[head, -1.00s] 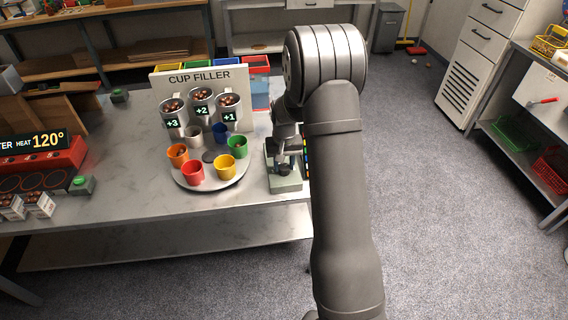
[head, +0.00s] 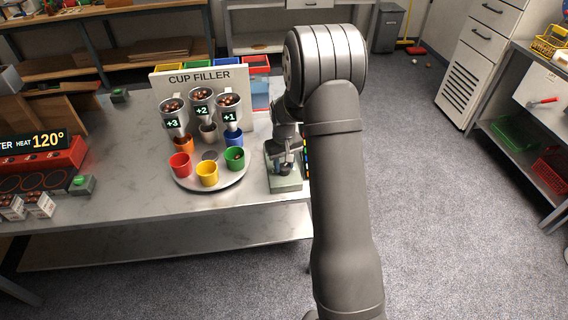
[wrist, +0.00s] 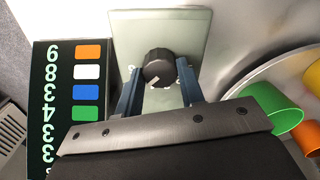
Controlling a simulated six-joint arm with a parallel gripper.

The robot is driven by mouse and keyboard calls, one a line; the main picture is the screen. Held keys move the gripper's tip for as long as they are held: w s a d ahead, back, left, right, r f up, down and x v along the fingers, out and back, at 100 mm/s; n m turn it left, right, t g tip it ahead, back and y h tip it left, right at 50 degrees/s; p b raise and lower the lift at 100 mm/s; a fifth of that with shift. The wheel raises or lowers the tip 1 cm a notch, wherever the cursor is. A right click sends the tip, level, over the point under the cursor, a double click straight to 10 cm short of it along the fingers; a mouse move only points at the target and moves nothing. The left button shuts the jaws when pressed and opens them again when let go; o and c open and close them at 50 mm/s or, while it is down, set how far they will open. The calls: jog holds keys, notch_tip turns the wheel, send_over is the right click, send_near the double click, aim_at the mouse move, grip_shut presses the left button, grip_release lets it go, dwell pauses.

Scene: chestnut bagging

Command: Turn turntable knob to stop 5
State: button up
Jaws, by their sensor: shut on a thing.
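The black turntable knob (wrist: 158,66) sits on a pale green base plate (wrist: 190,25) in the wrist view. My gripper (wrist: 158,78) is shut on the knob, one finger on each side. In the head view my gripper (head: 285,162) is at the base box (head: 285,182), right of the turntable (head: 212,185), and the knob is hidden. The turntable carries a red cup (head: 180,165), yellow cup (head: 207,174), green cup (head: 235,160), blue cup (head: 234,139), orange cup (head: 184,145) and silver cup (head: 208,132). The green cup seems to hold chestnuts. The knob's stop cannot be read.
A black panel (wrist: 66,120) with numbers and coloured squares lies beside the knob. The cup filler sign (head: 200,78) stands behind three chestnut hoppers marked +3, +2 and +1. A red heater (head: 50,160) is at the left. The table's front middle is clear.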

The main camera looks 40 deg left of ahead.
aim_at(284, 166)
jog(key=o, duration=1)
notch_tip(284, 166, up, 18)
jog(key=shift+f, duration=0.25)
notch_tip(284, 166, down, 18)
jog(key=shift+r, duration=0.25)
dwell(0.4)
